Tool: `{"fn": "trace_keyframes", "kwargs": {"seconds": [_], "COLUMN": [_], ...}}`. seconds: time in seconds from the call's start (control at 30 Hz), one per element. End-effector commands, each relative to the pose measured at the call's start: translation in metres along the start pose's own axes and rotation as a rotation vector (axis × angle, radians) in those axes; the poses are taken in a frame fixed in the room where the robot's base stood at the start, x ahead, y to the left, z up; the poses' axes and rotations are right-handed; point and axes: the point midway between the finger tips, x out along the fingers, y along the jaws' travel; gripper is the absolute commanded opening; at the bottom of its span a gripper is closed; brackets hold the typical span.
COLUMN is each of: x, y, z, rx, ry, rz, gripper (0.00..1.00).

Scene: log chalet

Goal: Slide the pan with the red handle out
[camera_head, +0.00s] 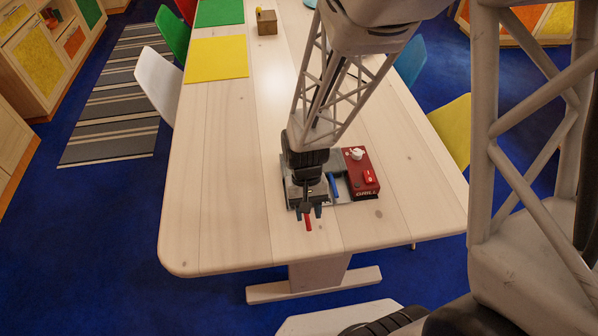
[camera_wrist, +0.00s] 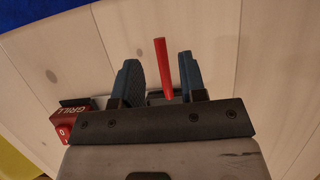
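The grill stands on the wooden table, with a red box (camera_head: 360,172) marked GRILL at its right. Part of this red box also shows at the left of the wrist view (camera_wrist: 66,128). The red handle (camera_head: 308,222) points from the grill toward the table's near edge. In the wrist view the red handle (camera_wrist: 163,68) stands between my two blue fingers, with a gap on both sides. My gripper (camera_wrist: 162,72) is open around it, apart from it. In the head view my gripper (camera_head: 307,211) is over the grill's near side. The pan body is mostly hidden by my gripper.
A blue bar (camera_head: 333,186) lies beside my gripper on the grill. The long wooden table (camera_head: 235,210) is clear to the left and toward its near edge. A yellow mat (camera_head: 217,59) and a small wooden box (camera_head: 267,22) are farther back. Chairs line both sides.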

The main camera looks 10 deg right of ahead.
Motion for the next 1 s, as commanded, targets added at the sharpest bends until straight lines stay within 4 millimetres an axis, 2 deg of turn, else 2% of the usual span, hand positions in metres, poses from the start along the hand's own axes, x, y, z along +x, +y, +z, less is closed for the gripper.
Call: {"fn": "trace_keyframes", "kwargs": {"seconds": [0.33,1.0], "x": [-0.015,-0.018], "y": [0.000,0.001], "z": [0.006,0.007], "rx": [0.000,0.000], "ry": [0.002,0.004], "rz": [0.000,-0.001], "gripper": [0.38,0.38]}}
